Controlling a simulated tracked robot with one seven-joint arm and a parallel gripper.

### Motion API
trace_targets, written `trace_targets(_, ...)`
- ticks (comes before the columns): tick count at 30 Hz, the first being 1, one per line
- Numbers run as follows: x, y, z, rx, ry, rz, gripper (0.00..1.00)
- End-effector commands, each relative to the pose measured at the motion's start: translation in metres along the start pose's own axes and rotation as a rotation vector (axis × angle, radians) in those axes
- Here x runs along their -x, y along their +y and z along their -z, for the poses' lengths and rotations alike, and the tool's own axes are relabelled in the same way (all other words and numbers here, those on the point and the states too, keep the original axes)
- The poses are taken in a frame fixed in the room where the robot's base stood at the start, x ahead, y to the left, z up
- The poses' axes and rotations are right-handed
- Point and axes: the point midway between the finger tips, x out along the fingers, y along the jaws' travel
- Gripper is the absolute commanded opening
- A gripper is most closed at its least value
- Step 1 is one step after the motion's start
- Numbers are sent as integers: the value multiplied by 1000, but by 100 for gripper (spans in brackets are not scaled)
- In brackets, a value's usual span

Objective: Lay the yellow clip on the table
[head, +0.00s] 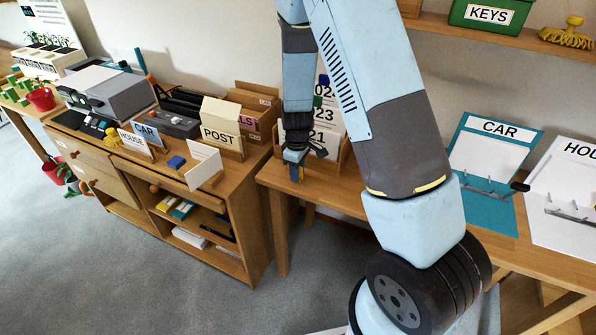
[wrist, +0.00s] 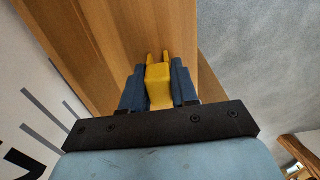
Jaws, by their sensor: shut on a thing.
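The yellow clip (wrist: 158,83) is between the two blue fingers of my gripper (wrist: 159,88) in the wrist view, with its two prongs pointing away from the wrist. My gripper is shut on it. In the head view my gripper (head: 296,167) hangs down at the front edge of the table (head: 262,178), in front of the calendar block. I cannot tell whether the clip touches the wood.
A calendar (head: 328,120) in a wooden holder stands right behind my gripper. A teal CAR clipboard (head: 487,205) and a white HOUSE clipboard (head: 570,225) lie to the right. A desk with a POST box (head: 221,135) stands to the left. Grey floor lies past the table edge.

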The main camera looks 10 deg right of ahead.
Motion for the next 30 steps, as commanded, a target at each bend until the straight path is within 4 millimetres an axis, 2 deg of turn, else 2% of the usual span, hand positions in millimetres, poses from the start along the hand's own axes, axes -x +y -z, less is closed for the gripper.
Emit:
trace_targets(5, -2, 0, 0, 0, 0, 0, 0)
trace_targets(6, -2, 0, 0, 0, 0, 0, 31)
trace_targets(13, -1, 0, 0, 0, 0, 0, 53)
trace_targets(23, 1, 0, 0, 1, 1, 0, 54)
trace_targets(30, 28, 0, 1, 1, 4, -3, 54)
